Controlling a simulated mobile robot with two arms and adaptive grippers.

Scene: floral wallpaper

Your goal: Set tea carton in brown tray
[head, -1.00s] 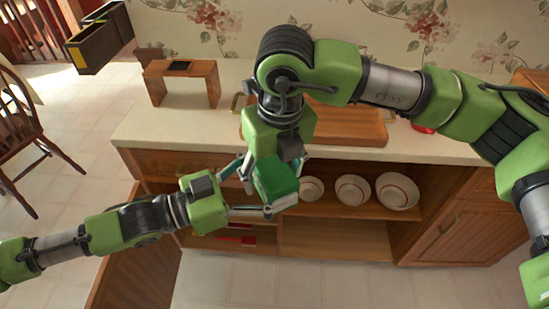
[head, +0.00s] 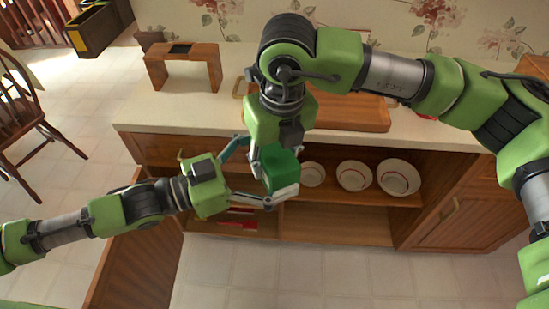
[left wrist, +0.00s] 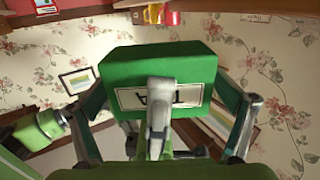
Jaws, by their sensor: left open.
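The green tea carton (head: 281,168) is held in front of the counter's edge, above the floor. In the left wrist view the carton (left wrist: 190,68) shows a white label, upside down. My right gripper (head: 262,158) points down and is shut on the carton; one grey finger crosses its label face, and the other is hidden. My left gripper (head: 262,172) comes from the left, open, its fingers on either side of the carton. I cannot tell whether they touch it. The brown tray (head: 352,115) lies on the counter behind my right arm, partly hidden.
A small wooden stand (head: 205,54) is on the counter (head: 150,110) at left. Several bowls (head: 354,174) sit on the open shelf below the counter. A cabinet door stands open at lower left. A chair (head: 25,130) is at far left.

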